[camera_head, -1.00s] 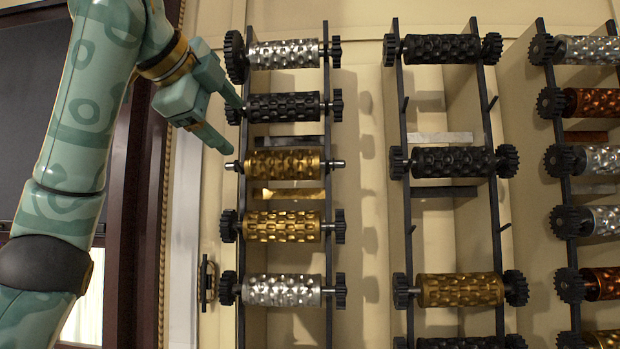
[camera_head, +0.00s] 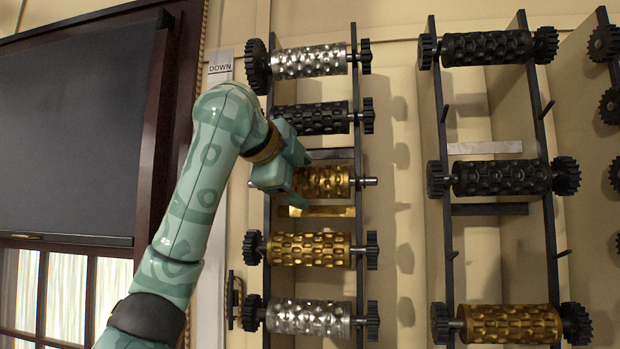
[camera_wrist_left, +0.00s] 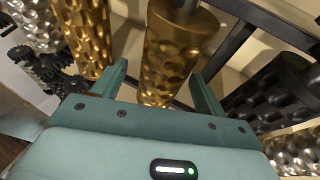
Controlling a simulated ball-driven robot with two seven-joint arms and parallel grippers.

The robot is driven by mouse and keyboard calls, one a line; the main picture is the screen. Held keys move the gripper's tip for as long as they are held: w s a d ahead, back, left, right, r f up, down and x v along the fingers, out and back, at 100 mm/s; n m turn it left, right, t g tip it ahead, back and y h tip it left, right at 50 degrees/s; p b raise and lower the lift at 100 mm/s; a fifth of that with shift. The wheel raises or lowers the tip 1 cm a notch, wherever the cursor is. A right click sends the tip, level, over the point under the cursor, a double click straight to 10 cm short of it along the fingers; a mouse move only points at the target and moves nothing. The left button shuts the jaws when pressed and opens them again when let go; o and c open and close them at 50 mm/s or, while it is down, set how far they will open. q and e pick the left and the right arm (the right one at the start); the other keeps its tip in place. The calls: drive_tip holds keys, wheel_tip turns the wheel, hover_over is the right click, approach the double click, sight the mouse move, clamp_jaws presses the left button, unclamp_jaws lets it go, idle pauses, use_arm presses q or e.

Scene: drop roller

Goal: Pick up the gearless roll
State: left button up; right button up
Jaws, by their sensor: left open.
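The gearless roll (camera_head: 325,182) is a gold, dimpled cylinder in the left rack, third from the top. My left gripper (camera_head: 296,178) is at the left part of this roll. In the left wrist view, the gold roll (camera_wrist_left: 172,60) lies between the two open fingers of my left gripper (camera_wrist_left: 162,85). Gaps show between the roll and the fingers, and they are not closed on it. My right gripper is not in view.
In the same rack, a black roll (camera_head: 322,118) sits above and a geared gold roll (camera_head: 308,249) below, both close to my gripper. Silver rolls are at the top (camera_head: 310,62) and bottom (camera_head: 308,318). A second rack with black rolls (camera_head: 500,178) stands to the right.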

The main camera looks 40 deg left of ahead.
sight(303, 176)
use_arm(q)
drive_tip(key=shift+w+a+r+p, duration=0.1)
drive_tip(key=shift+w+a+p, duration=0.1)
drive_tip(key=shift+w+p, duration=0.3)
drive_tip(key=shift+w+a+p, duration=0.2)
drive_tip(key=shift+w+p, duration=0.25)
drive_tip(key=shift+w, duration=0.05)
drive_tip(key=shift+w+d+f, duration=0.1)
drive_tip(key=shift+w+f, duration=0.1)
drive_tip(key=shift+w, duration=0.35)
drive_tip(key=shift+w+d+f, duration=0.1)
drive_tip(key=shift+w+f, duration=0.1)
drive_tip(key=shift+w, duration=0.35)
drive_tip(key=shift+w+a+f, duration=0.1)
drive_tip(key=shift+w, duration=0.1)
drive_tip(key=shift+s+a, duration=0.15)
drive_tip(key=c, duration=0.3)
drive_tip(key=shift+s, duration=0.15)
drive_tip(key=c, duration=0.5)
clamp_jaws()
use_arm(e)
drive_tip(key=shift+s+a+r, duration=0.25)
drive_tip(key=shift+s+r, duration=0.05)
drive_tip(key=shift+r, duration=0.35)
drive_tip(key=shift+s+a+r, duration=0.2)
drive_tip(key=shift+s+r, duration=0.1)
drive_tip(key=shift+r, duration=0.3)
